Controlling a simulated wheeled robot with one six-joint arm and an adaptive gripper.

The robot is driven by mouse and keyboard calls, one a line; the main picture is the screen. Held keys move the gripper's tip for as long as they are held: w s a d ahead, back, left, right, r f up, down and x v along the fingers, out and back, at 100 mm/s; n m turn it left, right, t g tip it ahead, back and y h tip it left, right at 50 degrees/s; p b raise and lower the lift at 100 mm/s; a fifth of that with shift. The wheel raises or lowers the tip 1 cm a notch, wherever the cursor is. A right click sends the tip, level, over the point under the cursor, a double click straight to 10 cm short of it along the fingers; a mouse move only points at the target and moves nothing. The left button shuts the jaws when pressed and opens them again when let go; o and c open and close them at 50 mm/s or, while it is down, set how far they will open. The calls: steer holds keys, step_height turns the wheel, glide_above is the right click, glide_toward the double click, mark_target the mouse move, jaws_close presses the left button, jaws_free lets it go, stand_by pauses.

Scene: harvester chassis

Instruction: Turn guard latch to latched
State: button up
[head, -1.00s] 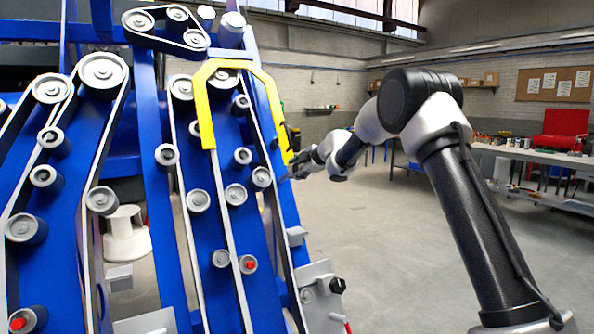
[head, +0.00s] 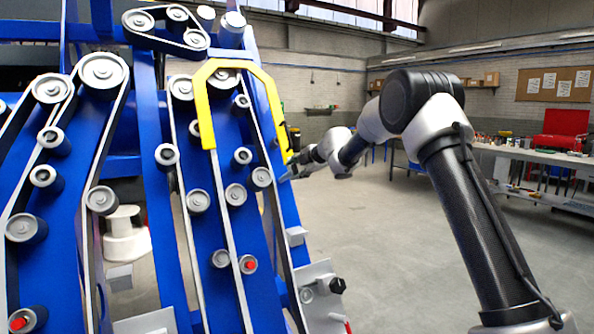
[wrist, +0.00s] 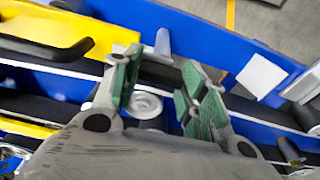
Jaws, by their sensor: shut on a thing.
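The yellow guard (head: 203,115) arches over the belts on the blue chassis; its lower right end is beside my gripper (head: 288,172). In the wrist view, the yellow guard (wrist: 60,30) lies at upper left with a black handle on it. My gripper (wrist: 162,62) has its green-padded fingers spread either side of a small grey upright lever (wrist: 162,42), which looks like the guard latch. It is shut on this piece, though the contact is partly hidden. The latch is too small to make out in the head view, so its angle is unclear there.
Belts and rollers (head: 235,194) cover the chassis face close to my gripper. A metal bracket with a black knob (head: 337,286) sticks out lower down. Open floor (head: 390,250) lies to the right, with a workbench (head: 540,160) beyond.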

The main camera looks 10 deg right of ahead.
steer(key=shift+f, duration=0.1)
steer(key=o, duration=1)
steer(key=v, duration=1.2)
